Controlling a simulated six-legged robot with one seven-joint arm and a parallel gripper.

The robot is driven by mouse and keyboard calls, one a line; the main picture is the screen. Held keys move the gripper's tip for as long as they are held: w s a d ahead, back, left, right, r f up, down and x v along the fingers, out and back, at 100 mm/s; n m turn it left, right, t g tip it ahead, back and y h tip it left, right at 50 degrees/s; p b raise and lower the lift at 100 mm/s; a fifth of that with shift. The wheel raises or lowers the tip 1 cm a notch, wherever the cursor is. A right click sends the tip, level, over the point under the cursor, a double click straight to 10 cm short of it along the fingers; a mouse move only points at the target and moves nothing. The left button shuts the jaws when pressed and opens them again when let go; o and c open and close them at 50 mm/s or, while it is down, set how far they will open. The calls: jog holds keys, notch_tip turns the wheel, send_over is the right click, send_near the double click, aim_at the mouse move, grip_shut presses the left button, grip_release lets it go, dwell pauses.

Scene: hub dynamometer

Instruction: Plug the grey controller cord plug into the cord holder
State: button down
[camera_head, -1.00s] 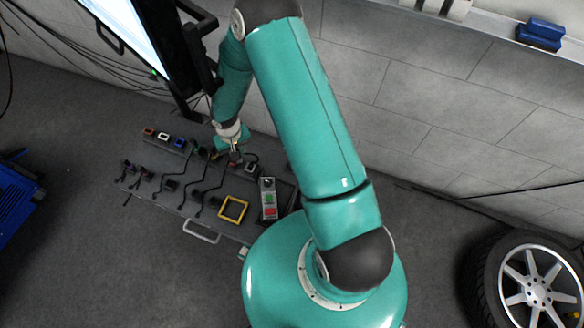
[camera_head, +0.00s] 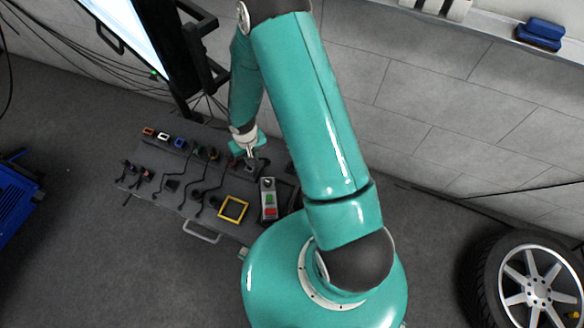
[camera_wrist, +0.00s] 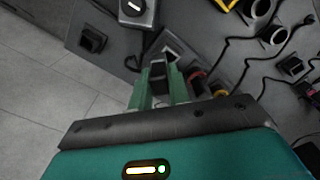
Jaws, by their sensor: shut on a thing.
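My gripper (camera_wrist: 158,84) is shut on a dark grey plug (camera_wrist: 158,70), held between its green fingers in the wrist view. A grey square-framed holder (camera_wrist: 172,48), likely the cord holder, lies just beyond the plug's tip. I cannot tell whether they touch or whether the plug has entered it. In the head view my gripper (camera_head: 250,154) is low over the back right part of the dark panel (camera_head: 215,228). The plug is too small to make out there.
A control box (camera_head: 269,198) with green and red buttons and a yellow square frame (camera_head: 233,208) stand in front of the gripper. Coloured holders, including a blue one (camera_head: 180,142), line the panel's back left. A black socket (camera_wrist: 92,40) and loose black cords lie nearby.

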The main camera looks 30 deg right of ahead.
jog(key=s+d, duration=0.7)
jog(key=s, duration=0.2)
jog(key=shift+d, duration=0.25)
dwell(1.1)
jog(key=w+d, duration=0.5)
jog(key=shift+d, duration=0.35)
dwell(1.0)
jog(key=shift+f, duration=1.9)
